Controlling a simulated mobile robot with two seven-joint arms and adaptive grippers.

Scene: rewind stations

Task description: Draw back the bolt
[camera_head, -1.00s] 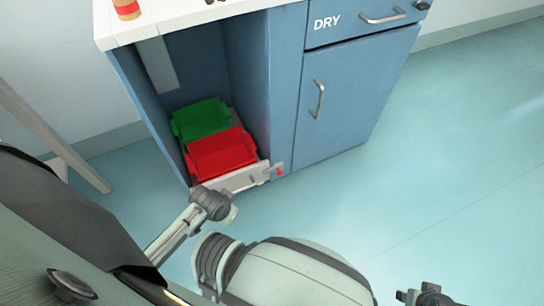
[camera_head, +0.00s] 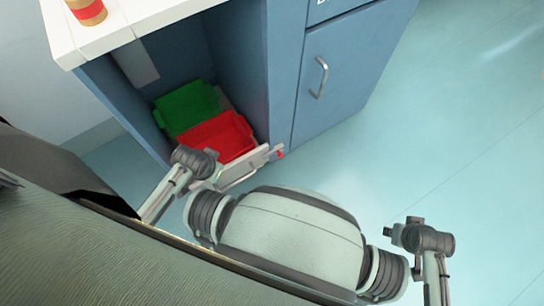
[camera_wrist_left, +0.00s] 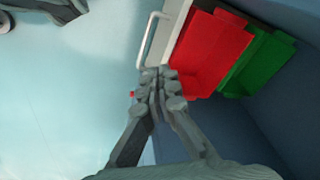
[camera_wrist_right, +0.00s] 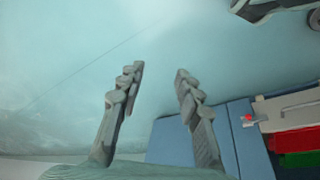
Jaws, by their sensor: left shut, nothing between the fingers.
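A small red tip, which looks like the bolt's knob (camera_head: 280,154), sits at the right end of a pale front panel (camera_head: 262,157) low in the blue cabinet. It also shows in the left wrist view (camera_wrist_left: 132,94) and the right wrist view (camera_wrist_right: 248,118). How far the bolt is drawn cannot be told. My left gripper (camera_wrist_left: 160,76) is shut and empty, close to the panel and its handle (camera_wrist_left: 148,40); contact cannot be told. My right gripper (camera_wrist_right: 160,72) is open and empty over floor, apart from the panel.
A red crate (camera_head: 222,135) and a green crate (camera_head: 187,107) sit behind the panel in the open bay. A closed blue door with a handle (camera_head: 319,78) is to the right. A banded container (camera_head: 88,10) stands on the white top. The floor at right is clear.

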